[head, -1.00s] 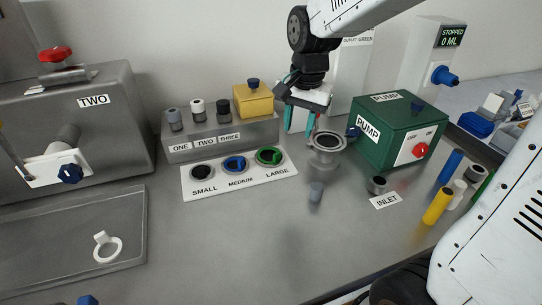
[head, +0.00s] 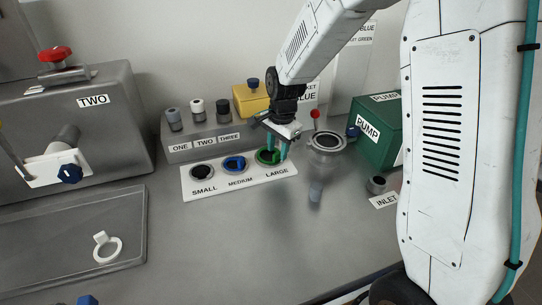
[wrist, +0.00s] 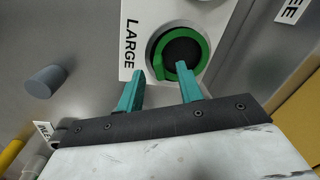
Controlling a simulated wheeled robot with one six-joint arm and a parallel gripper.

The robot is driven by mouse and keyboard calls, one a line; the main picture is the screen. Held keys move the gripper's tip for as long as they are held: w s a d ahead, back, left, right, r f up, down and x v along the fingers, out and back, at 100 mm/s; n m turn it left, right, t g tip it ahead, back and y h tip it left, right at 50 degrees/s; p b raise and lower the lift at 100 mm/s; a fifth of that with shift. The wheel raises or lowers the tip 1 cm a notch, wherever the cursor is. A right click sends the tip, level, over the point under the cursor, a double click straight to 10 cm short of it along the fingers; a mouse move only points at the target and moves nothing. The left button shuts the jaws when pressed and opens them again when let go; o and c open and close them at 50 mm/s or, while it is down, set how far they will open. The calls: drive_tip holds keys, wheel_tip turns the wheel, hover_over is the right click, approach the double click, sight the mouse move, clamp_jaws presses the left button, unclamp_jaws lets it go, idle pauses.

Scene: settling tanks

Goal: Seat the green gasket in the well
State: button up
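The green gasket (head: 259,158) lies in the LARGE place of the white labelled board; it shows as a green ring in the wrist view (wrist: 157,56). My gripper (head: 275,155) is open, with its two teal fingers pointing down over the gasket's right side. In the wrist view, my gripper (wrist: 160,72) has its fingers apart with nothing held; one fingertip overlaps the ring's near edge. I cannot tell whether they touch. A grey flanged cup (head: 327,155) with a dark round opening, perhaps the well, stands to the right of the board.
The white board (head: 222,187) also holds a blue gasket (head: 235,163) at MEDIUM. Behind it is a grey block (head: 190,152) with several plugs and a yellow box (head: 258,101). A red-topped lever (head: 315,114) and green pump (head: 376,149) stand right.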

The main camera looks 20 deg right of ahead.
drive_tip(key=shift+f, duration=0.6)
clamp_jaws()
drive_tip(key=shift+r, duration=0.1)
